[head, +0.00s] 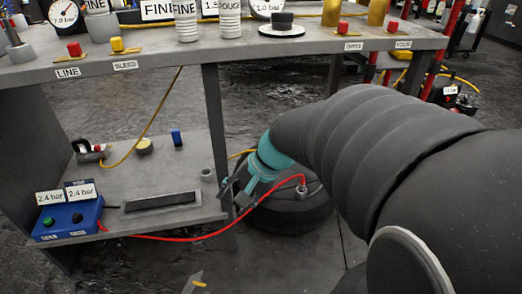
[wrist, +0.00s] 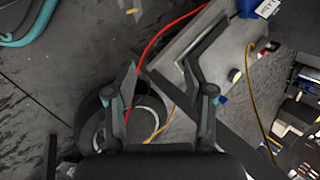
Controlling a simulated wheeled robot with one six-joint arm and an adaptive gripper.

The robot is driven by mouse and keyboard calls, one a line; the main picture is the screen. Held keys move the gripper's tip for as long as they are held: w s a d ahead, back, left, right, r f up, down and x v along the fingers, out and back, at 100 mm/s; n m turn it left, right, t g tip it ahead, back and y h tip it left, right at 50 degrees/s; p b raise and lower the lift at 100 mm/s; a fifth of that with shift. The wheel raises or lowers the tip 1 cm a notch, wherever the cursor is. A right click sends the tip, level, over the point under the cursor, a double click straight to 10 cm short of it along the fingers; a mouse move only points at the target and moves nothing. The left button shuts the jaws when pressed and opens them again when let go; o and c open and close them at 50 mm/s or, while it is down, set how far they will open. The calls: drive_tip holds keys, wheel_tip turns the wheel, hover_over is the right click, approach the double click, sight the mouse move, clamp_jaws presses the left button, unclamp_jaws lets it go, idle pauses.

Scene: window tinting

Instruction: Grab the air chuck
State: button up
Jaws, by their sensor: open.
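My gripper (head: 236,203) is open and empty, pointing down beside the right end of the low shelf, in front of a round black tyre-like body (head: 290,212). In the wrist view its two fingers (wrist: 160,72) are spread apart. A red hose (head: 180,238) runs from a blue box to a small grey fitting (head: 301,190) on the black body; this end may be the air chuck, but it is too small to be sure.
The blue box (head: 68,220) with 2.4 bar labels stands on the low shelf (head: 185,165). The bench top (head: 250,45) overhangs the shelf, and a bench leg (head: 215,120) stands close by my gripper.

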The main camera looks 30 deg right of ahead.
drive_tip(key=w+d+f+m+t+y+b, duration=0.1)
drive_tip(key=w+d+f+m+t+y, duration=0.1)
drive_tip(key=w+d+f+m, duration=0.4)
drive_tip(key=m+t+h+b, duration=0.3)
drive_tip(key=m+t+h, duration=0.45)
drive_tip(key=m, duration=1.25)
approach(304, 184)
drive_tip(key=shift+t+y, duration=0.35)
drive_tip(key=x, duration=0.7)
drive_tip(key=b+x, duration=0.1)
drive_tip(key=x, duration=0.3)
drive_tip(key=shift+d+f, duration=0.25)
drive_tip(key=shift+f, duration=0.2)
clamp_jaws()
